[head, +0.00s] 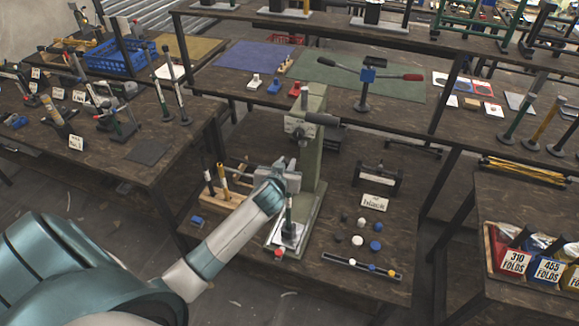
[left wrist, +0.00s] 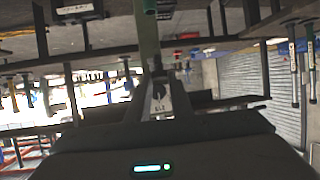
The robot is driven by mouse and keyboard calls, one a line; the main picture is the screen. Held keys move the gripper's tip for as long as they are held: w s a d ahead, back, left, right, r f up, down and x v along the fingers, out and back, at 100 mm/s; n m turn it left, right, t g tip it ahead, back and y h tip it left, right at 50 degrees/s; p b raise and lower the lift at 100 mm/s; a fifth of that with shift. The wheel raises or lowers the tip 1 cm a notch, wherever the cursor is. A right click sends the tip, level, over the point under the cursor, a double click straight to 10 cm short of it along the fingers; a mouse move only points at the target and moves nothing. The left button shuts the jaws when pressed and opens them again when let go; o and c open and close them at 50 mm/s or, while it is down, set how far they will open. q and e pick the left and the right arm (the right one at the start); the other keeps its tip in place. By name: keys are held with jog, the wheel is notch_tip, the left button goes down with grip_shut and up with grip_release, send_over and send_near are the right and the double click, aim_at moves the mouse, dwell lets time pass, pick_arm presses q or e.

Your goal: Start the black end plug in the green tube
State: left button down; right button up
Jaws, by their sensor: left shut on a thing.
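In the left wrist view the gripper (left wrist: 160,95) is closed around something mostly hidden. Small black plugs (head: 338,239) lie on the bench to the right of the press, among white plugs (head: 357,241) and blue plugs (head: 376,246). My right gripper is not in view.
A card reading "black" (head: 375,203) stands behind the plugs. A dark strip with coloured dots (head: 361,269) lies along the bench front. A wooden rack with tubes (head: 222,190) stands left of the press. A shelf (head: 330,110) runs above the bench at the back.

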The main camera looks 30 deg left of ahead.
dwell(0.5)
pick_arm(q)
notch_tip(320, 180, down, 6)
jog(key=b, duration=0.4)
dwell(0.3)
jog(key=shift+p, duration=0.35)
dwell(1.9)
jog(key=shift+d+f+b, duration=0.1)
jog(key=shift+f+b, duration=0.8)
jog(key=shift+f, duration=0.3)
dwell(0.7)
jog(key=c, duration=1.5)
grip_release()
jog(key=shift+s, duration=0.1)
jog(key=b+v, duration=0.4)
jog(key=v, duration=1.3)
jog(key=shift+d, duration=0.15)
